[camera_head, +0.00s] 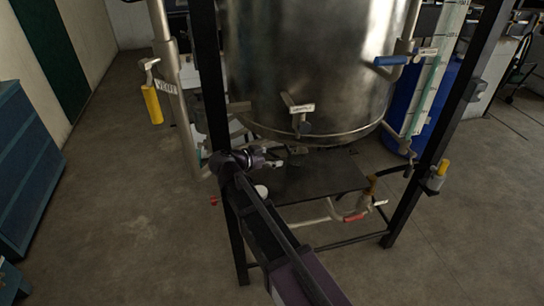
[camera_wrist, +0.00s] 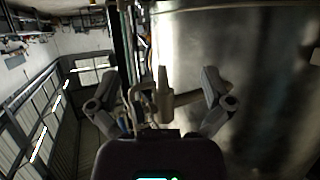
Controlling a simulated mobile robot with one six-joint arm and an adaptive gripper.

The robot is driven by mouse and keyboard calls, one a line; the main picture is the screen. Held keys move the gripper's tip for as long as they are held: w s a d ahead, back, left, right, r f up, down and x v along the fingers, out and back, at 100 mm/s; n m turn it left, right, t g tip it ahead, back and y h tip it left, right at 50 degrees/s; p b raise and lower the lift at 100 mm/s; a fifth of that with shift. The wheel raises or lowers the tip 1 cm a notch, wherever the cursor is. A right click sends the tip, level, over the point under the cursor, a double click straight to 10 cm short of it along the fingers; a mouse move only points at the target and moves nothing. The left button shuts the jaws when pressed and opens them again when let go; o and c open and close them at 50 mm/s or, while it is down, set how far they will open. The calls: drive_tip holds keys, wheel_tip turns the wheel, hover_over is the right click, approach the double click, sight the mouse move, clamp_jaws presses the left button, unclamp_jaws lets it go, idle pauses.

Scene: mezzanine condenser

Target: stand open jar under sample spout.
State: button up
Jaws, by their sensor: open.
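The sample spout appears to be the small labelled valve (camera_head: 300,122) low on the front of the steel tank (camera_head: 320,50). My gripper (camera_head: 276,163) is at the left under the tank, just above a dark shelf plate (camera_head: 315,180). In the wrist view its two fingers stand wide apart, with nothing touching them. A grey nozzle-like piece (camera_wrist: 164,98) shows between the fingers; I cannot tell whether it is the spout or how far off it is. A small white round thing (camera_head: 261,190) by the plate's left edge may be the jar, partly hidden by my arm.
Black frame legs (camera_head: 213,80) and (camera_head: 425,150) flank the tank. A pipe with a red handle (camera_head: 355,216) runs below the plate. A blue-handled valve (camera_head: 390,61) and sight tube are at right. A blue cabinet (camera_head: 28,165) stands left; the floor between is clear.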

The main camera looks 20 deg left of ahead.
idle(0.5)
drive_tip(key=d+f+n+g, duration=0.1)
drive_tip(key=d+f+g, duration=0.3)
drive_tip(key=d, duration=0.8)
drive_tip(key=d+f+n+g, duration=0.1)
drive_tip(key=d+f+g, duration=0.2)
drive_tip(key=d, duration=0.9)
drive_tip(key=s+d+f+n+g+y, duration=0.2)
drive_tip(key=s+d, duration=0.3)
drive_tip(key=d, duration=0.4)
drive_tip(key=s+d+f+n+g+y, duration=0.2)
drive_tip(key=s+d+y, duration=0.2)
drive_tip(key=d, duration=0.5)
drive_tip(key=shift+s+f+g+y, duration=0.25)
drive_tip(key=shift+s+g+y, duration=0.1)
drive_tip(key=shift+g+y, duration=0.05)
drive_tip(key=shift+d, duration=0.1)
